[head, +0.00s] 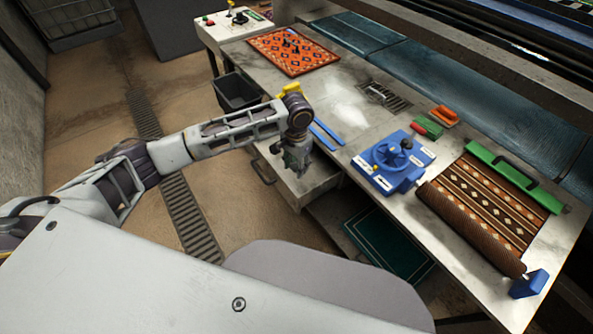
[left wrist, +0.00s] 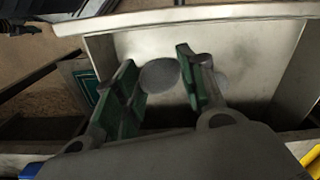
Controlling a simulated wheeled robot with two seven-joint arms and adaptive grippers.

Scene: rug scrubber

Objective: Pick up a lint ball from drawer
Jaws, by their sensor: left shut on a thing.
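My left gripper (head: 297,160) points down over the open metal drawer (head: 308,188) below the table's near edge. In the left wrist view, its two green-padded fingers (left wrist: 160,78) are shut on a grey, rounded lint ball (left wrist: 159,75). A bit of grey also shows beside the right finger; I cannot tell if it is the same ball. The drawer's pale inside (left wrist: 255,55) shows around the fingers. In the head view the lint ball is hidden by the gripper. My right gripper is not in view.
On the table are a blue device (head: 392,160) with a round wheel, a patterned brown rug (head: 485,205), an orange rug (head: 293,50), and green and orange brushes (head: 428,127). A dark bin (head: 237,92) stands left of the table. The floor at left is clear.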

